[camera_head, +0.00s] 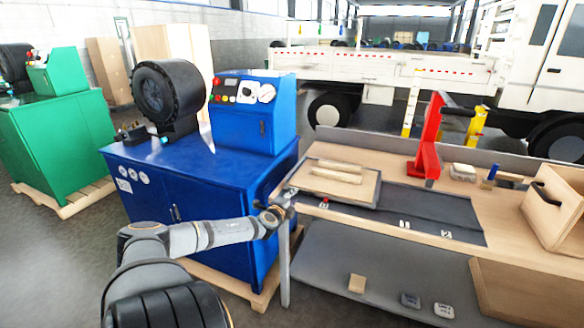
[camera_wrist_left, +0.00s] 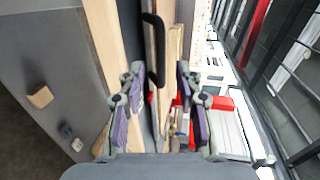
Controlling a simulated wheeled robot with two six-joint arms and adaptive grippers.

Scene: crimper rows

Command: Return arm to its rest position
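My left arm reaches in from the lower left of the head view. Its left gripper (camera_head: 284,203) is at the left front corner of the wooden workbench (camera_head: 400,232), between the bench and the blue machine. In the left wrist view the same gripper (camera_wrist_left: 158,110) has its two purple-padded fingers spread apart. Nothing is held between them; the bench and the things on it show beyond the gap. I cannot tell in the head view whether the gripper touches the bench edge. My right gripper is not in view.
The blue crimping machine (camera_head: 252,115) stands left of the bench. The bench bears a wooden tray (camera_head: 368,190), a red press (camera_head: 430,140) and a wooden crate (camera_head: 555,210). A lower grey shelf (camera_head: 385,275) holds small blocks. Bare floor (camera_head: 60,260) lies at the left.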

